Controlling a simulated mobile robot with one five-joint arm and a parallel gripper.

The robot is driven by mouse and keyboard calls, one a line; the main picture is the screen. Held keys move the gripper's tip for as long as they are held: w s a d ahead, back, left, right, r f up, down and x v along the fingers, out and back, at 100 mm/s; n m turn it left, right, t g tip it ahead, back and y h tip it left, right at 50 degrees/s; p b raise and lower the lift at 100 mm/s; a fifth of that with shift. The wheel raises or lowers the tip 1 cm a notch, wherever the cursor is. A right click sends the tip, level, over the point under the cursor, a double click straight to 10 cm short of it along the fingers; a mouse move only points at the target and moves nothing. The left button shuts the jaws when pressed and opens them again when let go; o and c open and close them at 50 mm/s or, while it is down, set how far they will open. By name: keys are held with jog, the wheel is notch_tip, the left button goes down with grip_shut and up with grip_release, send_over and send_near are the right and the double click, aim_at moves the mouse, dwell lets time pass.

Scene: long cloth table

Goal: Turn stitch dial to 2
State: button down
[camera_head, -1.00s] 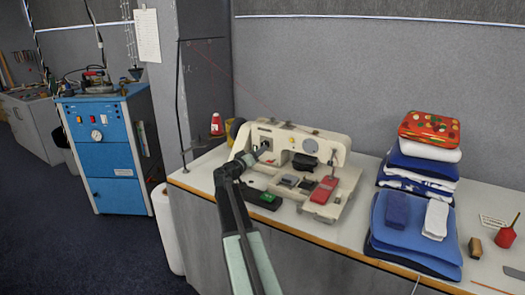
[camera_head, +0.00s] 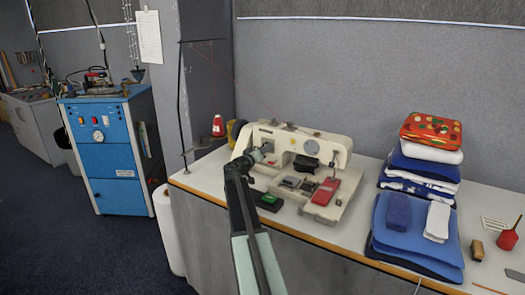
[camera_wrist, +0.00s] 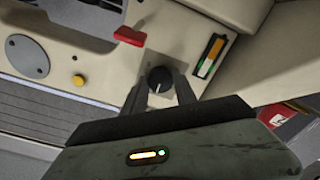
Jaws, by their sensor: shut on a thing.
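The cream sewing machine (camera_head: 325,148) stands on the long table. In the wrist view its black stitch dial (camera_wrist: 159,79) is a small round knob with a pale mark on a cream panel. My gripper (camera_wrist: 163,88) has its two dark fingers on either side of the dial and is shut on it. In the head view my gripper (camera_head: 257,156) is at the left part of the machine, and the dial is hidden or too small to tell there. The dial's numbers cannot be read.
A red lever (camera_wrist: 129,36), a yellow button (camera_wrist: 78,80) and a coloured strip (camera_wrist: 210,55) sit near the dial. Folded cloths (camera_head: 420,215) are stacked to the right. A red thread spool (camera_head: 218,127) stands left of the machine. A green-topped black box (camera_head: 270,199) lies in front.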

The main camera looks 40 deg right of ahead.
jog(key=n, duration=1.1)
jog(key=shift+d+r+p, duration=0.2)
jog(key=shift+d+p, duration=0.05)
jog(key=shift+p, duration=0.1)
jog(key=shift+n, duration=0.4)
jog(key=c, duration=1)
grip_release()
jog(key=shift+s+d, duration=0.1)
jog(key=shift+o, duration=0.2)
